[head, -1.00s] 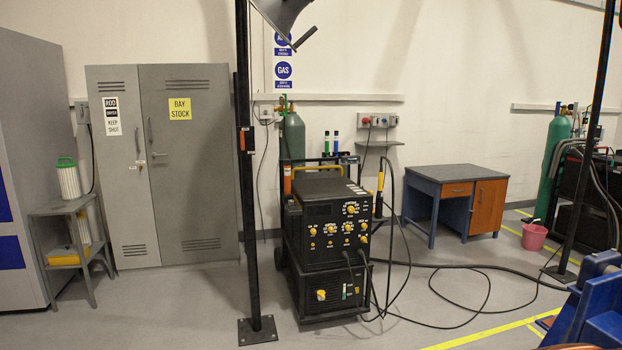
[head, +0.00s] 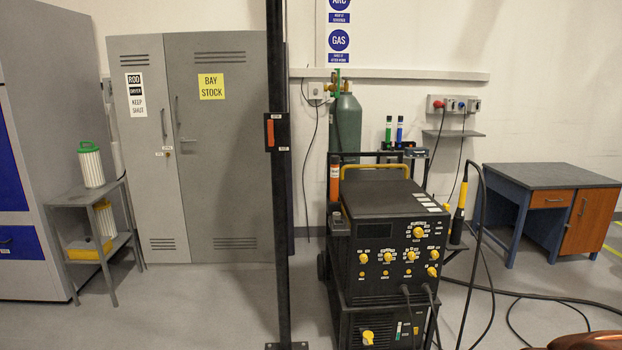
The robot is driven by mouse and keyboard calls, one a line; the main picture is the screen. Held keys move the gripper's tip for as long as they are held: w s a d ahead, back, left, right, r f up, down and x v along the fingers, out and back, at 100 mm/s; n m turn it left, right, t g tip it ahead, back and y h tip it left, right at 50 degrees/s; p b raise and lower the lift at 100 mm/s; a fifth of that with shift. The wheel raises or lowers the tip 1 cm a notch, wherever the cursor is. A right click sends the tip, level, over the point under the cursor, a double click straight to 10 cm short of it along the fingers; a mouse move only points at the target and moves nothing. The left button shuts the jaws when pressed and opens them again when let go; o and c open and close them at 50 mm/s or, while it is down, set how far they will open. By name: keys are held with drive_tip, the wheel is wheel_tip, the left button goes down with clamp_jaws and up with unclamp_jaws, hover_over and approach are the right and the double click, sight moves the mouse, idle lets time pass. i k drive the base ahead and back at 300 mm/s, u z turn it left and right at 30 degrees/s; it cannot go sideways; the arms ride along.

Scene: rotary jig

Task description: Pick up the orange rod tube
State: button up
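The orange rod tube (head: 334,184) stands upright at the left rear corner of the black welding machine (head: 392,225), with a dark cap on top. Its lower end sits in or behind a small dark holder on the machine's left side; I cannot tell exactly how it is held. A green tube (head: 388,131) and a blue tube (head: 399,130) stand upright behind the machine. My gripper is not in view.
A black post (head: 278,200) stands left of the machine. A green gas cylinder (head: 346,122) is behind the tube. A torch (head: 459,209) and looping cables hang at the machine's right. A desk (head: 543,190) is farther right. Floor is clear before the grey cabinet (head: 220,210).

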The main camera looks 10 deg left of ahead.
sight(333, 196)
drive_tip(key=u, duration=0.05)
drive_tip(key=i, duration=2.1)
drive_tip(key=u, duration=0.65)
